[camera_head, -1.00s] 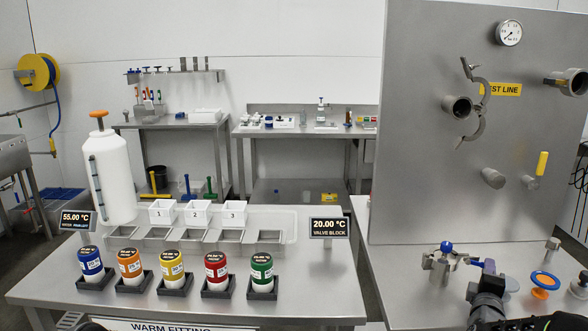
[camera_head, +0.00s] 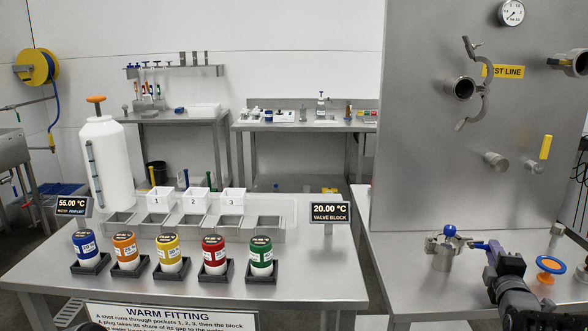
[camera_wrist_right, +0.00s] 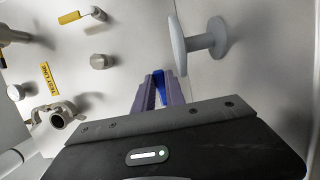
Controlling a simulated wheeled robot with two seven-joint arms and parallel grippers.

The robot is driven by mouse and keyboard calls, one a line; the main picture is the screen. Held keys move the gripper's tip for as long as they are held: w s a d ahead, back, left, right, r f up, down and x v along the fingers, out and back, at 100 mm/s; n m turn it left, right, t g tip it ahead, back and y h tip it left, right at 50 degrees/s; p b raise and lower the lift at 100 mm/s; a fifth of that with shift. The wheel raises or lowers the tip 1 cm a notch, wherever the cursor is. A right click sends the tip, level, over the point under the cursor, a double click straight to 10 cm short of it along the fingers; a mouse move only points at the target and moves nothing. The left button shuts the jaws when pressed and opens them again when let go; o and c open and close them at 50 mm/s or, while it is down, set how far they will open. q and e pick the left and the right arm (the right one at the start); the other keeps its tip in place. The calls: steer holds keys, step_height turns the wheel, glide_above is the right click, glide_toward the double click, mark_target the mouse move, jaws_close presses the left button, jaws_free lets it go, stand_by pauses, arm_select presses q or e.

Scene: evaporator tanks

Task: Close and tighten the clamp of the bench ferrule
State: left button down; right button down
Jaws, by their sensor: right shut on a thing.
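The bench ferrule (camera_head: 440,262) stands upright on the right bench, a short metal fitting with its clamp around the top and a round blue knob (camera_head: 449,230) above. My right gripper (camera_head: 487,247) is just right of it, reaching in from the lower right. It is shut on a slim blue handle (camera_head: 478,246), which points toward the ferrule. In the right wrist view the blue handle (camera_wrist_right: 160,88) shows between the two fingers. Whether it joins the clamp, and how far the clamp is closed, I cannot tell. My left gripper is out of view.
The steel panel (camera_head: 420,130) with the test line, an open clamp (camera_head: 484,95) and pipe stubs rises behind the bench. An orange-and-blue ring (camera_head: 550,266) lies right of my right gripper. Several coloured bottles stand on the left table (camera_head: 310,280).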

steer(key=shift+d+f+n+y+b, duration=0.15)
steer(key=shift+n+y+b, duration=0.15)
steer(key=shift+y, duration=0.1)
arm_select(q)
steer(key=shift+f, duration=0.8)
arm_select(e)
steer(key=shift+w+n+t+y, duration=0.3)
steer(key=shift+n+y, duration=0.2)
steer(key=shift+y, duration=0.3)
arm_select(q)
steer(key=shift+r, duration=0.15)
arm_select(e)
steer(key=shift+r, duration=0.2)
steer(key=shift+w+d+r+y+p, duration=0.1)
steer(key=shift+d+y+p, duration=0.05)
steer(key=shift+y+p, duration=0.15)
steer(key=shift+d+n+y+p, duration=0.1)
steer(key=shift+n+y+p, duration=0.25)
steer(key=shift+n+y, duration=0.15)
steer(key=shift+w, duration=0.1)
steer(key=c, duration=1.3)
jaws_free()
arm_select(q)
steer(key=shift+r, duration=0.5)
arm_select(e)
steer(key=shift+f, duration=0.25)
